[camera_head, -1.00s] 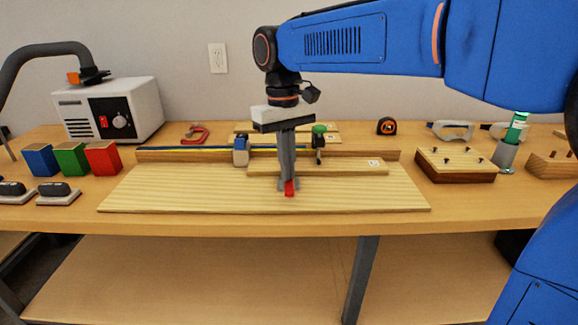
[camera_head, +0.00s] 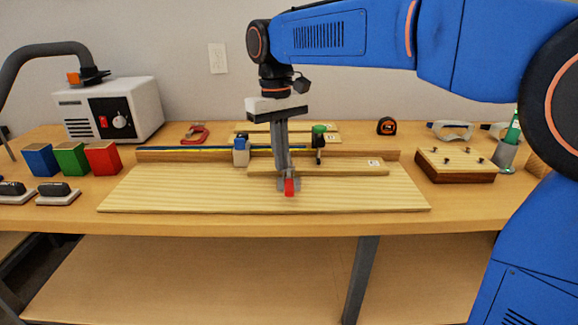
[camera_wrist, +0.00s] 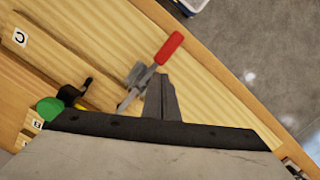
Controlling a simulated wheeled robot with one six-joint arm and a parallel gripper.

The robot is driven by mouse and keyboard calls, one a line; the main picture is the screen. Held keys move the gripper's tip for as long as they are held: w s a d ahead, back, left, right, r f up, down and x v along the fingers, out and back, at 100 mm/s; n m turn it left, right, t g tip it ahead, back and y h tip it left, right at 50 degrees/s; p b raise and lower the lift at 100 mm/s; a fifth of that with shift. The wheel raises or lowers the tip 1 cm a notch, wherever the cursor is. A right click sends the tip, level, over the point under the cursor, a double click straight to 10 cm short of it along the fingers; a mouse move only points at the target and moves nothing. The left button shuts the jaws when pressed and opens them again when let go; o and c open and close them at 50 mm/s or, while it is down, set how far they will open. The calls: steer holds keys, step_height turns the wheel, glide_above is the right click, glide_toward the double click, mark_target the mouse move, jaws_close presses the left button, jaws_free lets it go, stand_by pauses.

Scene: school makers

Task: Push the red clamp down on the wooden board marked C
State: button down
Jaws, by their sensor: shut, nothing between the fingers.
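The red clamp's handle (camera_head: 290,187) shows just in front of my gripper, low over the wide pale board. In the wrist view the red handle (camera_wrist: 170,48) points up and right, with its grey metal lever running down beside my fingers. The narrow wooden board (camera_head: 345,168) bears a white label, which reads C (camera_wrist: 20,38) in the wrist view. My gripper (camera_head: 286,178) is shut and empty, pointing down behind the red handle. Its fingers (camera_wrist: 160,98) are right beside the clamp's metal part; I cannot tell whether they touch it. The clamp's base is partly hidden.
A green-knobbed clamp (camera_head: 319,140) stands right of my gripper, and a blue-topped block (camera_head: 241,152) left. A wooden block with pegs (camera_head: 455,164) lies at right. Red, green and blue bins (camera_head: 70,158) stand at left. The wide board's front (camera_head: 200,200) is clear.

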step_height(320, 180, up, 17)
steer(key=w, duration=0.1)
steer(key=shift+w+a+r, duration=0.2)
steer(key=shift+w+a, duration=0.05)
steer(key=shift+a, duration=0.15)
steer(key=shift+d, duration=0.1)
steer(key=s+d+f+m+t, duration=0.1)
steer(key=s+d+f, duration=0.25)
steer(key=d, duration=0.25)
steer(key=s+d+f+m+t+y, duration=0.1)
steer(key=s+d+f, duration=0.2)
steer(key=d+f, duration=0.3)
steer(key=s+d+f+m+t, duration=0.1)
steer(key=s+d+f, duration=0.25)
steer(key=d, duration=0.35)
steer(key=s+d+f+m+t, duration=0.1)
steer(key=s+d+f, duration=0.4)
steer(key=s+f, duration=0.2)
steer(key=s+d+f+m+t, duration=0.1)
steer(key=s+d+f, duration=0.3)
steer(key=s+f, duration=0.3)
step_height(320, 180, down, 5)
steer(key=shift+d+m+t, duration=0.3)
steer(key=shift+d+t, duration=0.05)
steer(key=shift+t, duration=0.05)
